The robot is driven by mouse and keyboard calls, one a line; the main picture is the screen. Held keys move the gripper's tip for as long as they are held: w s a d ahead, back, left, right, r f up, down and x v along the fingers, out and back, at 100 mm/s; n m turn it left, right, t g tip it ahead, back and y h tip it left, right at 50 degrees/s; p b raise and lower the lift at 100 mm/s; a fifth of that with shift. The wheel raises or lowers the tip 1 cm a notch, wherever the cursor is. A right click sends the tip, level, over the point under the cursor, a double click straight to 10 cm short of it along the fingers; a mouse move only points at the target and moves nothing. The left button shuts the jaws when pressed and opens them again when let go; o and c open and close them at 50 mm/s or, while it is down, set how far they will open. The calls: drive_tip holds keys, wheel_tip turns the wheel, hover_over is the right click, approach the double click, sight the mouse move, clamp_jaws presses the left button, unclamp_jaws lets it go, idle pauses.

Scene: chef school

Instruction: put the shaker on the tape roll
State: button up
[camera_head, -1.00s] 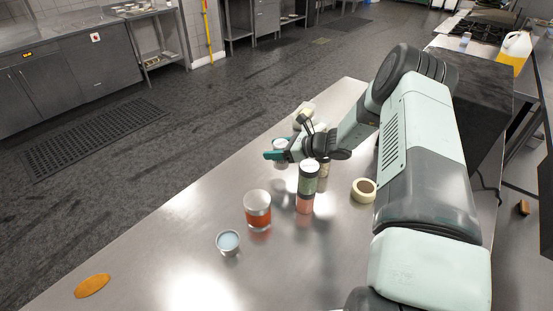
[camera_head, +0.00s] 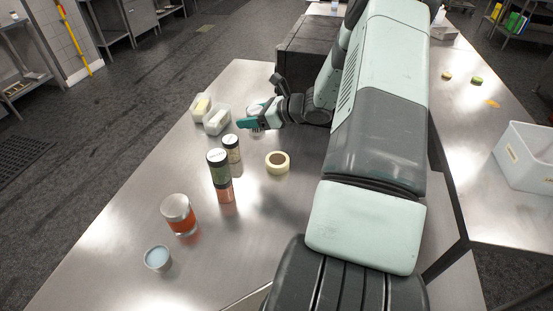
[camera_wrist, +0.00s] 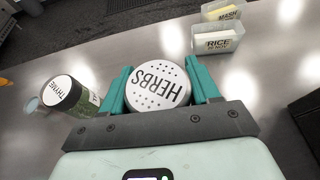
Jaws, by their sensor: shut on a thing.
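My gripper (camera_head: 256,120) is shut on a shaker (camera_head: 257,109) with a white perforated lid. In the wrist view the lid (camera_wrist: 157,86) reads HERBS and sits between the two green fingers. My fingers hide much of the shaker's body in the camera_head view. The tape roll (camera_head: 277,162), a cream ring with a dark centre, lies flat on the metal table, nearer the camera and slightly right of my gripper. The shaker is apart from it and appears held above the table. The tape roll does not show in the wrist view.
A red-filled glass (camera_head: 179,215) and small cup (camera_head: 157,258) stand front left.

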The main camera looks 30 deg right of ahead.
drive_tip(key=s+d+m+h, duration=0.1)
drive_tip(key=s+d, duration=0.2)
drive_tip(key=d, duration=0.2)
hover_over(273, 157)
wheel_tip(273, 157, down, 5)
drive_tip(key=shift+t, duration=0.4)
drive_tip(key=shift+s+a+f, duration=0.1)
drive_tip(key=shift+f, duration=1.95)
drive_tip(key=shift+f, duration=0.15)
drive_tip(key=o, duration=1.2)
drive_tip(key=shift+c, duration=0.2)
drive_tip(key=shift+s+r, duration=0.15)
drive_tip(key=shift+r, duration=0.1)
drive_tip(key=v, duration=1.1)
drive_tip(key=shift+s+r, duration=0.15)
drive_tip(key=shift+s, duration=0.1)
